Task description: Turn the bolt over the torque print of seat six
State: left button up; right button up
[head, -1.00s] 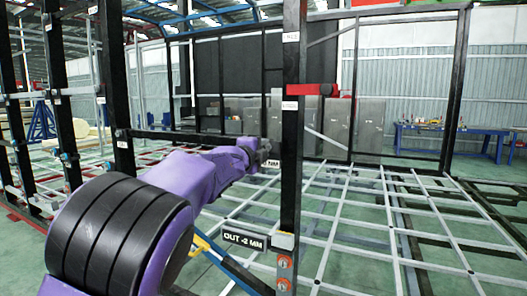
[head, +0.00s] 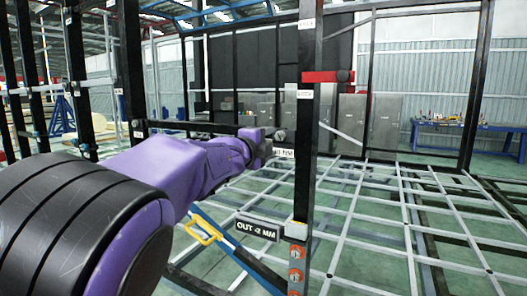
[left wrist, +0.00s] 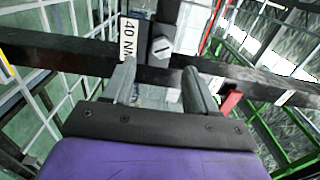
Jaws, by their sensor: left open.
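The bolt (left wrist: 162,48), a grey head with a dark slot, sits on the dark frame in the left wrist view. In the head view the bolt (head: 281,135) is small, just right of my gripper's tip. A white torque print (left wrist: 128,40) reading 40 N and more stands left of the bolt; it also shows below the bolt in the head view (head: 284,153). My left gripper (left wrist: 158,75) is open, its fingers on either side of the line to the bolt. The bolt appears just beyond the fingertips; I cannot tell whether they touch. My right gripper is out of view.
A black upright post (head: 306,130) stands right of the gripper, with a red clamp (head: 328,76) and orange fittings (head: 297,253). A plate reading OUT -2 MM (head: 257,229) and a yellow handle (head: 203,230) lie below the arm. A blue bench (head: 460,128) stands far back.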

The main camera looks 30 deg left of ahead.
pick_arm(q)
jog(key=s, duration=0.4)
jog(key=shift+d, duration=0.15)
jog(key=s+d+f+n+g+y, duration=0.15)
jog(key=f+n, duration=0.75)
jog(key=f, duration=1)
jog(key=s+f+n+g, duration=0.25)
jog(key=f+n, duration=0.75)
jog(key=f, duration=0.8)
jog(key=s+f+n+g+y, duration=0.1)
jog(key=s+f+n+g, duration=0.35)
jog(key=s+f, duration=1.2)
jog(key=s+d+f+g, duration=0.1)
jog(key=s+f+g, duration=0.2)
jog(key=s+f, duration=0.3)
jog(key=s+d+f+g, duration=0.2)
jog(key=s+f, duration=0.4)
jog(key=s, duration=0.7)
jog(key=shift+s+d+n+g, duration=0.25)
jog(key=shift+s+n+g, duration=0.1)
jog(key=shift+g, duration=0.3)
